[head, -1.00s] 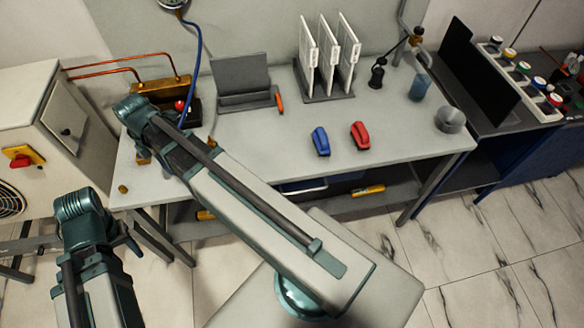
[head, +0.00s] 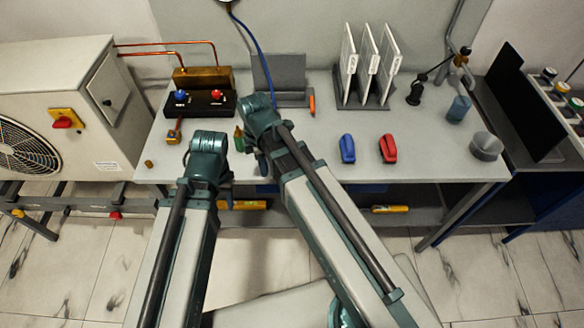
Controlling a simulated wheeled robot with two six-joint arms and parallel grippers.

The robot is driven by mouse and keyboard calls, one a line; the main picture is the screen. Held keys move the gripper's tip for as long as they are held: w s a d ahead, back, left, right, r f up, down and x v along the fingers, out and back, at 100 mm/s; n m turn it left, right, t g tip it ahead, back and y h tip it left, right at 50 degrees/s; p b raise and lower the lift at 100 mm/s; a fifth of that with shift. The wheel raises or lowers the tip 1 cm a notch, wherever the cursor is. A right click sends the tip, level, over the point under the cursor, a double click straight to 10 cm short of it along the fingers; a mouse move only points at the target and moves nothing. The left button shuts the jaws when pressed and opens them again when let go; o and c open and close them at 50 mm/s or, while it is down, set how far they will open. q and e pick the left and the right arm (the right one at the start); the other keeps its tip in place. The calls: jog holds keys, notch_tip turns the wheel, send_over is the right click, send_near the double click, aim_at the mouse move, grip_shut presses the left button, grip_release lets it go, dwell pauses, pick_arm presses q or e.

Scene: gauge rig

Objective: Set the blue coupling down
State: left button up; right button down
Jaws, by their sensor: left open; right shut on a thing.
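The blue hose (head: 258,62) hangs from the gauge at the top and runs down behind my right wrist. My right gripper (head: 250,150) is over the front part of the bench, shut on the hose's blue coupling. The coupling is mostly hidden by the wrist, so I cannot tell whether it touches the bench. My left gripper (head: 218,172) is close by on the left at the bench's front edge, open; its fingers are largely hidden by its own wrist. The bench top (head: 318,150) is pale grey.
A black valve block (head: 200,108) with blue and red knobs stands at the back left. A blue clip-like piece (head: 347,148) and a red one (head: 388,148) lie right of my grippers. A rack of white panels (head: 368,65) stands behind. Bare bench lies between.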

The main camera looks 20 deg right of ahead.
jog(key=s+a+f, duration=0.1)
jog(key=s+a, duration=0.3)
jog(key=w+d, duration=0.3)
jog(key=d, duration=0.1)
jog(key=w+d+f+b, duration=0.1)
jog(key=w+d, duration=0.2)
jog(key=d, duration=0.1)
jog(key=w+d+b, duration=0.1)
jog(key=w+d, duration=0.2)
jog(key=d, duration=0.1)
jog(key=shift+d+f, duration=0.2)
jog(key=shift+f, duration=0.1)
jog(key=f+b, duration=0.4)
jog(key=shift+w+d, duration=0.25)
jog(key=shift+d, duration=0.15)
jog(key=shift+r, duration=0.2)
jog(key=shift+f, duration=0.1)
jog(key=c, duration=1.1)
grip_release()
jog(key=shift+f, duration=0.1)
jog(key=o, duration=0.4)
